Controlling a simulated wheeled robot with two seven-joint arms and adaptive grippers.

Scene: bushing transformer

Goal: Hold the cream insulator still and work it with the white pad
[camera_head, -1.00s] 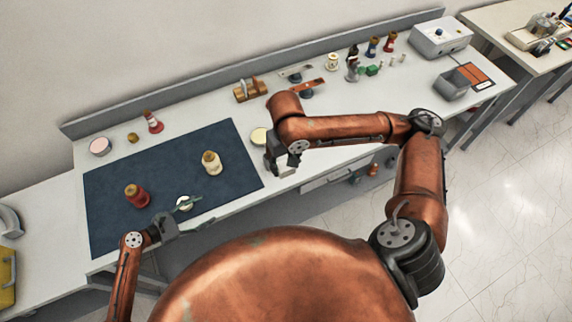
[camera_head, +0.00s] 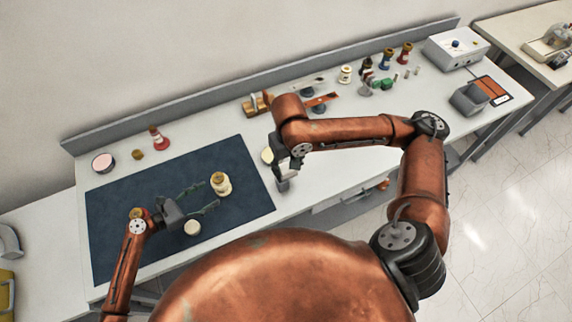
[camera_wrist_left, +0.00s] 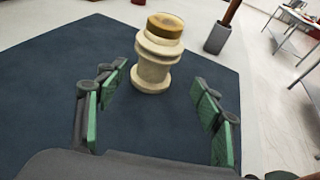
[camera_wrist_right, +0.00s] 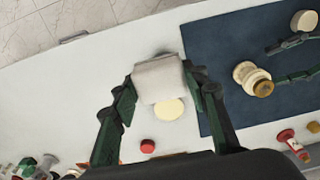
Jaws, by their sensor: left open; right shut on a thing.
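The cream insulator (camera_head: 220,184), with a brown-gold top, stands upright on the dark blue mat (camera_head: 120,250). In the left wrist view the insulator (camera_wrist_left: 153,70) is just beyond and between the open green-padded fingers of my left gripper (camera_wrist_left: 155,105); they look apart from it. My left gripper (camera_head: 208,196) reaches over the mat from the left. My right gripper (camera_head: 284,168) is shut on the white pad (camera_wrist_right: 158,80) and holds it off the right edge of the mat, apart from the insulator (camera_wrist_right: 244,76).
A round cream disc (camera_wrist_right: 168,108) lies near the pad. A pale round disc (camera_head: 193,228) lies on the mat below my left gripper.

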